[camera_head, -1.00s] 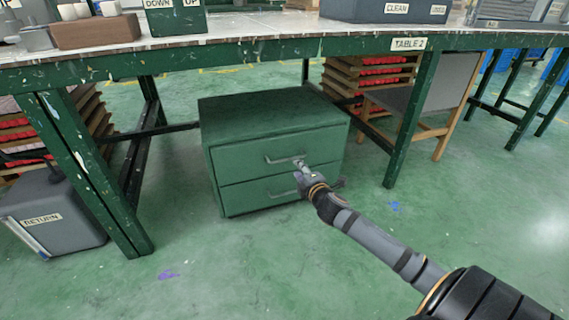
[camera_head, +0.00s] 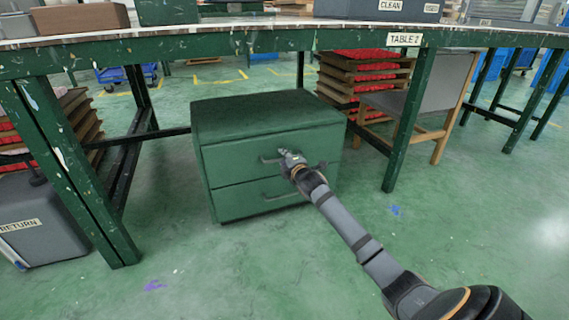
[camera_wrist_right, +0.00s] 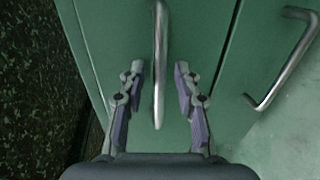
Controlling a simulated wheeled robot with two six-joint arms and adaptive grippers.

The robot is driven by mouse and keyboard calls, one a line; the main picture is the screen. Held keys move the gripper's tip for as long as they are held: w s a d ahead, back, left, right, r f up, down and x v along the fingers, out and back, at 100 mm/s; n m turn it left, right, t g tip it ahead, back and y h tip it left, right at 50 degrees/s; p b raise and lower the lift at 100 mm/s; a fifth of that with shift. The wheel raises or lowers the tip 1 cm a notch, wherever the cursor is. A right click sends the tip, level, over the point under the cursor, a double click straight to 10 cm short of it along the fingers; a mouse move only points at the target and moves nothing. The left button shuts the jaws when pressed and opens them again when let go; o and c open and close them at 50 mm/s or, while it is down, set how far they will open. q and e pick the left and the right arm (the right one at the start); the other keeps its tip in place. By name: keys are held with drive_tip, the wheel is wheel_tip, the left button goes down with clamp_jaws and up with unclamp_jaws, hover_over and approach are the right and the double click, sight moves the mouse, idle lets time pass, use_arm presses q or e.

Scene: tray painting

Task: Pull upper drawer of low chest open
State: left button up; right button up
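The low green chest (camera_head: 205,180) stands on the floor under the table. Its upper drawer (camera_head: 235,160) and lower drawer (camera_head: 235,200) both look flush with the front. My right gripper (camera_head: 284,155) is at the upper drawer's handle (camera_head: 268,160) and hides part of it. In the right wrist view, my right gripper (camera_wrist_right: 158,82) is open, with the upper handle (camera_wrist_right: 160,40) between its two fingers and a gap on each side. The lower drawer's handle (camera_wrist_right: 284,72) lies to the right there. My left gripper is out of view.
The table (camera_head: 180,62) stands over the chest, with a leg (camera_head: 408,120) to its right and legs to its left. A grey RETURN bin (camera_head: 45,225) is at the left. A chair (camera_head: 425,90) and stacked trays (camera_head: 350,75) stand behind right. The floor in front is clear.

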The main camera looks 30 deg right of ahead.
drive_tip(key=shift+c, duration=0.2)
clamp_jaws()
idle(0.4)
